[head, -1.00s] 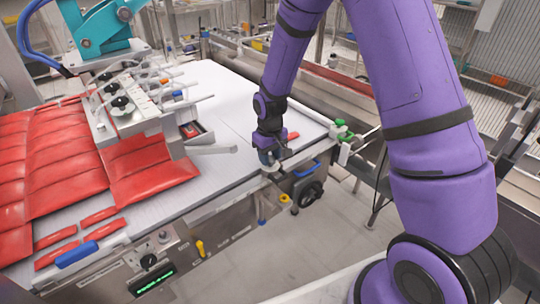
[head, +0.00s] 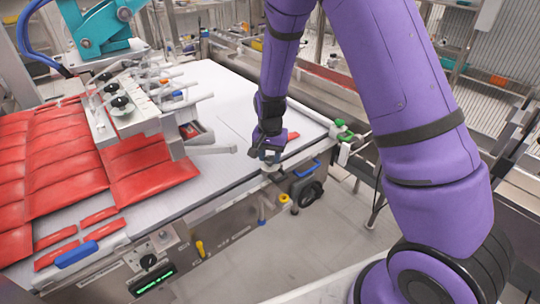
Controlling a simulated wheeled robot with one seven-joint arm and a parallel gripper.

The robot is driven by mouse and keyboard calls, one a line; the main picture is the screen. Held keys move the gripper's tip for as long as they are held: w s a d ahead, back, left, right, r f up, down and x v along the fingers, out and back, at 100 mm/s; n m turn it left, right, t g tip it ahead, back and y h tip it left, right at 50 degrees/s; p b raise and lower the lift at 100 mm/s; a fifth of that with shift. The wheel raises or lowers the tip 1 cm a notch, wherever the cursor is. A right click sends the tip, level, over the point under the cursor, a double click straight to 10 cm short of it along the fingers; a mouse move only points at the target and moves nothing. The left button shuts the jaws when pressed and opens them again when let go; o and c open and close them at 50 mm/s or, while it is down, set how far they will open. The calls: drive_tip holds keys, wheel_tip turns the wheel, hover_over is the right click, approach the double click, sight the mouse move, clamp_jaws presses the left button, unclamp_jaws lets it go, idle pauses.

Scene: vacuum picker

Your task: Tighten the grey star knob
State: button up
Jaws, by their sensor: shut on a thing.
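My gripper (head: 269,158) points down at the front edge of the white conveyor table, right of centre. It is shut on the grey star knob (head: 271,169), a small grey piece at the table edge. The jaws hide most of the knob, so its lobes cannot be made out.
A red pack (head: 293,136) lies just behind my gripper. A green-topped fitting (head: 341,128) stands at the table's right corner. A blue handle (head: 307,169) and a black handwheel (head: 307,192) sit by the front edge. Red packs (head: 60,165) and the picker head (head: 120,105) are at left.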

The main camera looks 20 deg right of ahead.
sight(270, 158)
drive_tip(key=shift+m, duration=1)
drive_tip(key=o, duration=0.9)
drive_tip(key=shift+r, duration=5.4)
